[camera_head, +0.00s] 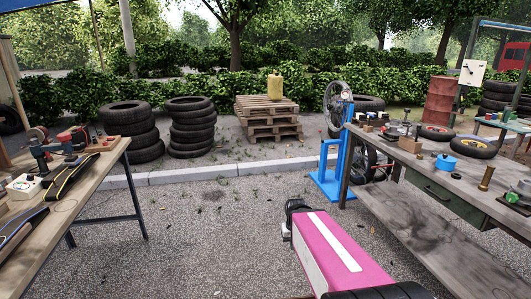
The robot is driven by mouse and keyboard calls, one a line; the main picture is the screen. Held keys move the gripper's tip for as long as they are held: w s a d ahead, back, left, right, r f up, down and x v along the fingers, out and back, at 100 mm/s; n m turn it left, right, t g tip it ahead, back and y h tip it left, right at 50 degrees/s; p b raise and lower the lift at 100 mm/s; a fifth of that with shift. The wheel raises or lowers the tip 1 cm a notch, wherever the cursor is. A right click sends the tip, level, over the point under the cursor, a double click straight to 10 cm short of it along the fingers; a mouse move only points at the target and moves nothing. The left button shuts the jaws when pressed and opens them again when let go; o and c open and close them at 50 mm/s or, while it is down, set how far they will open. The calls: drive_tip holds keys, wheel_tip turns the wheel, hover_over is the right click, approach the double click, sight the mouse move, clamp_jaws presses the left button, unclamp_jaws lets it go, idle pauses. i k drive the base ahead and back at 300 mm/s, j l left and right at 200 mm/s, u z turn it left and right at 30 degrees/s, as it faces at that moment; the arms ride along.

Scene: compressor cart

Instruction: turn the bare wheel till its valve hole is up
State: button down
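A bare metal wheel (336,104) without a tyre stands upright by the blue stand (325,180), at the left end of the right workbench. It is small and seen at an angle, so I cannot make out its valve hole or which way it points. My arm is in the lower middle, pink with a white stripe. Its dark end, my gripper (292,208), is low over the gravel, in front of and below the wheel and apart from it. The fingers are too small and hidden to tell open from shut.
The right workbench (390,205) holds tyred wheels (473,147), a blue round item (446,162) and tools. The left workbench (85,185) holds tools. Stacked tyres (192,128) and pallets (268,122) stand beyond the kerb (190,173). The gravel between the benches is clear.

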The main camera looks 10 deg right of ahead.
sight(335, 107)
drive_tip(key=i+z, duration=0.2)
drive_tip(key=i, duration=0.4)
drive_tip(key=i+z, duration=0.25)
drive_tip(key=i, duration=0.35)
drive_tip(key=i+j+z, duration=0.2)
drive_tip(key=i, duration=0.4)
drive_tip(key=l, duration=0.05)
